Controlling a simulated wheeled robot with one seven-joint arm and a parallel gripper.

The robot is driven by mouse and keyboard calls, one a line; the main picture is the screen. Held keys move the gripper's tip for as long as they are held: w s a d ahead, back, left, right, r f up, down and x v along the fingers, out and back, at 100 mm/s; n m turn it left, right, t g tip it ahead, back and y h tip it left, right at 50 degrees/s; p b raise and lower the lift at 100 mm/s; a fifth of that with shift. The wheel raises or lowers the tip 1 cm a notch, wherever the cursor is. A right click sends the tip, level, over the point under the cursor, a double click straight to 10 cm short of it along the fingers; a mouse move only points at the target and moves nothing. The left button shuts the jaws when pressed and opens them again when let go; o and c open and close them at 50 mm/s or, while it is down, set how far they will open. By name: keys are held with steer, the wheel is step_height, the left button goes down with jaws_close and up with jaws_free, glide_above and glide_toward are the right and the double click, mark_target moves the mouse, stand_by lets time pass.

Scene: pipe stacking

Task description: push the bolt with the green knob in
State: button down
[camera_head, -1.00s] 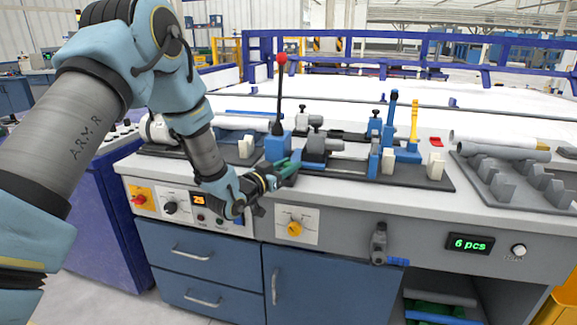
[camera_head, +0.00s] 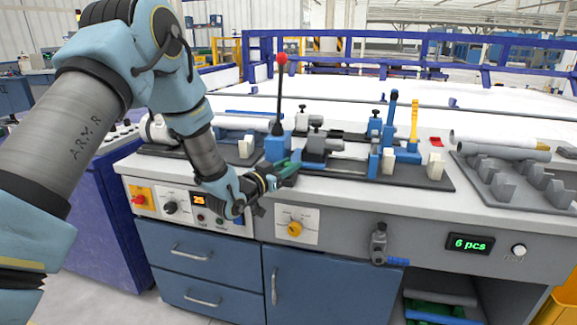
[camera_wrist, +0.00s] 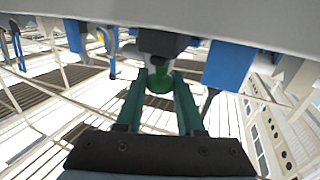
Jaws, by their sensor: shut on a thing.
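The green knob (camera_wrist: 160,82) shows in the wrist view between the two green fingers of my gripper (camera_wrist: 160,84). My gripper is shut on the knob. In the head view my gripper (camera_head: 288,170) is at the front edge of the bench, just in front of the grey clamp body (camera_head: 320,148). The knob is mostly hidden by the fingers there, and how far the bolt is in cannot be told.
A lever with a red ball (camera_head: 281,58) stands upright just behind my gripper. Blue and yellow upright handles (camera_head: 413,120) stand to the right on the fixture plate. A grey pipe rack (camera_head: 510,185) is at the far right. Below are control panels and a blue cabinet (camera_head: 325,285).

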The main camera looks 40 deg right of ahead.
mark_target(286, 163)
steer(key=shift+w+d+f+b, duration=0.15)
steer(key=shift+w+d+b, duration=0.55)
steer(key=shift+d+b, duration=0.3)
steer(key=shift+w+d+r, duration=0.1)
steer(key=shift+d+r, duration=0.05)
steer(key=shift+r, duration=0.1)
steer(key=c, duration=0.5)
jaws_free()
steer(key=shift+d, duration=0.1)
steer(key=shift+f, duration=0.1)
steer(key=a, duration=0.3)
steer(key=s+a+b, duration=0.1)
steer(key=a, duration=0.3)
steer(key=s+a, duration=0.1)
steer(key=a, duration=0.2)
steer(key=shift+a+b, duration=0.3)
steer(key=shift+a, duration=0.05)
steer(key=shift+w, duration=0.1)
